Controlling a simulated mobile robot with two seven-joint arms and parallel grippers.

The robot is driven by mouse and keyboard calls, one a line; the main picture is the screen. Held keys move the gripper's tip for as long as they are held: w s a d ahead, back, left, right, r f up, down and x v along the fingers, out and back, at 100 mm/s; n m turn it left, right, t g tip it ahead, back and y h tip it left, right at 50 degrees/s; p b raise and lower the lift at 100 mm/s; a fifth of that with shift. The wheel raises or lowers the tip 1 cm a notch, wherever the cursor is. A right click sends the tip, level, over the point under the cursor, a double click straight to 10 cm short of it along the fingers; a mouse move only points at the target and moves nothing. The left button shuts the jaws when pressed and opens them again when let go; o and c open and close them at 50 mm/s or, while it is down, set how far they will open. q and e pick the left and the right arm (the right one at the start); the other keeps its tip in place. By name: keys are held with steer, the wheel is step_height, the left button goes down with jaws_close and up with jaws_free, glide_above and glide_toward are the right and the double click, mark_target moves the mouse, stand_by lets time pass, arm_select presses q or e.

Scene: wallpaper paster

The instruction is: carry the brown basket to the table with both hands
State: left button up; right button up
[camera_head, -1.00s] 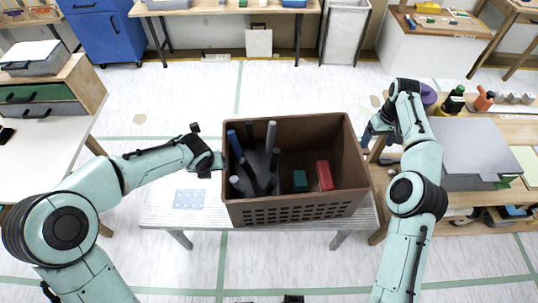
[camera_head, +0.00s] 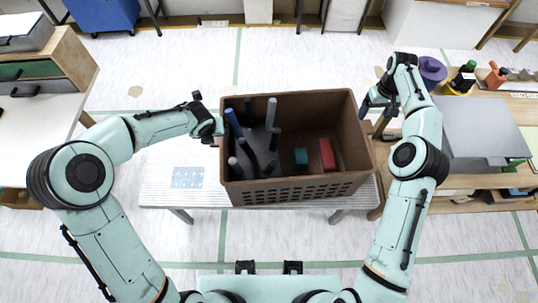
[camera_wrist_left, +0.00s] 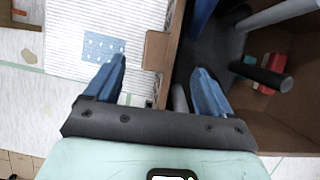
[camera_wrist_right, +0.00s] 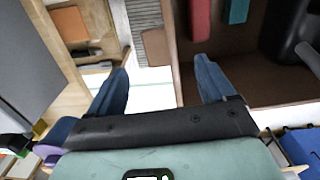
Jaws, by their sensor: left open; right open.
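The brown basket (camera_head: 300,190) stands on a low white slatted table (camera_head: 165,195). It holds several dark and grey rods (camera_head: 271,112), a red block (camera_head: 327,154) and a teal block (camera_head: 301,158). My left gripper (camera_head: 218,130) is open at the basket's left rim. In the left wrist view its fingers (camera_wrist_left: 160,65) straddle the basket wall (camera_wrist_left: 177,45), one outside and one inside. My right gripper (camera_head: 372,107) is open at the right rim. In the right wrist view its fingers (camera_wrist_right: 161,66) straddle the basket's side edge similarly. Contact with the wall is unclear.
A white-topped table (camera_head: 30,130) with drawers stands at left. At right a wooden bench (camera_head: 500,108) carries a grey panel (camera_head: 470,128), a purple item (camera_head: 432,70) and bottles. A blue cabinet (camera_head: 103,15) stands behind. The floor behind the basket is open.

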mark_target(367, 126)
arm_select(q)
steer(key=x, duration=0.9)
steer(key=shift+f, duration=0.2)
arm_select(e)
step_height(367, 126, down, 10)
steer(key=shift+r, duration=0.25)
arm_select(q)
jaws_close()
arm_select(e)
jaws_close()
arm_select(q)
steer(key=shift+w+r, duration=0.1)
steer(key=shift+w, duration=0.05)
arm_select(e)
steer(key=shift+r, duration=0.1)
